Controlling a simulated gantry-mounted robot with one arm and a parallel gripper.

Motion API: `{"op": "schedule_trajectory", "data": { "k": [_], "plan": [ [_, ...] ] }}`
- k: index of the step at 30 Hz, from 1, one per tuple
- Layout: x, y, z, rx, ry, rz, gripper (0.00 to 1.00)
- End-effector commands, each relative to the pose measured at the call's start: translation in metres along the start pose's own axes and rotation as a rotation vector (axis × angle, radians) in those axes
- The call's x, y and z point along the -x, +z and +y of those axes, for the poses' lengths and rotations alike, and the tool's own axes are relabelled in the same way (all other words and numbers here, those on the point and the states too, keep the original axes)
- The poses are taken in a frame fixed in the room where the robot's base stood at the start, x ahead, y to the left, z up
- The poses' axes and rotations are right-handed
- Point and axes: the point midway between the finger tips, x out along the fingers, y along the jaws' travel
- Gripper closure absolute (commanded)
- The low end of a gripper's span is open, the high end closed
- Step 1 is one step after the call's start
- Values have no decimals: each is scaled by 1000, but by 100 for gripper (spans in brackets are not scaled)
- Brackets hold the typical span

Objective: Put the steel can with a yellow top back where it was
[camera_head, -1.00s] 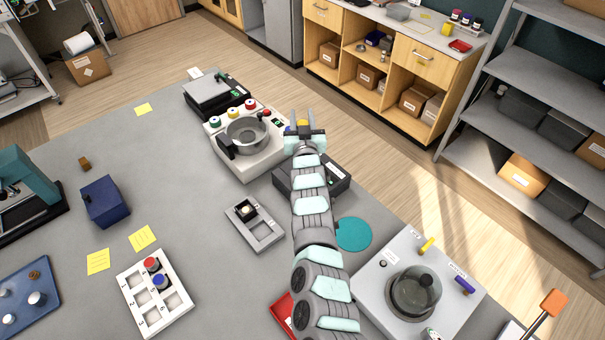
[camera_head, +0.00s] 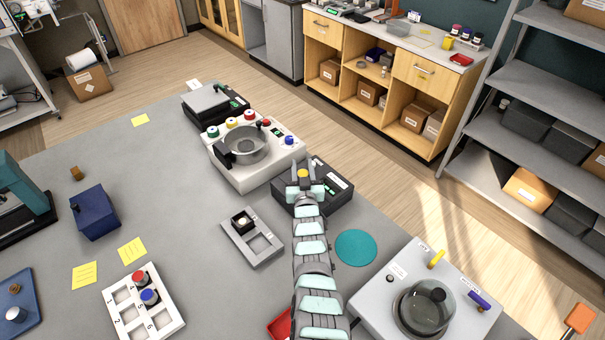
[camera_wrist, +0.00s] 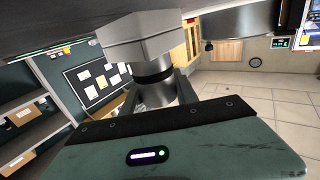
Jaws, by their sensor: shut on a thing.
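The steel can with a yellow top (camera_head: 303,173) is between the fingers of my gripper (camera_head: 304,183), which is shut on it. In the head view only its yellow top shows clearly, in front of the black box (camera_head: 333,190). In the wrist view a steel cylinder with a dark band (camera_wrist: 155,93) is between the fingers and looks upright or nearly so. I cannot tell how high it is held. A white numbered rack (camera_head: 167,322) at the lower left holds a red-topped can (camera_head: 140,277) and a blue-topped can (camera_head: 149,297); several of its slots are empty.
A white machine with a round bowl (camera_head: 215,165) stands behind and left of my gripper. A two-slot grey holder (camera_head: 268,250) is left of my arm. A teal disc (camera_head: 356,247) and a grey domed device (camera_head: 375,300) are to the right. Bare table lies left of the holder.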

Motion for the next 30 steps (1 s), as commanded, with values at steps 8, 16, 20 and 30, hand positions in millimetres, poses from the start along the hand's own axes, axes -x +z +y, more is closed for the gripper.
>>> {"op": "schedule_trajectory", "data": {
  "k": [8, 16, 20, 30],
  "plan": [
    [0, 16, 1, -1, 2, 0, 100],
    [0, 15, 1, -1, 2, 1, 54],
    [0, 15, 1, -1, 2, 2, 44],
    [0, 20, 1, -1, 2, 1, 43]
  ]
}}
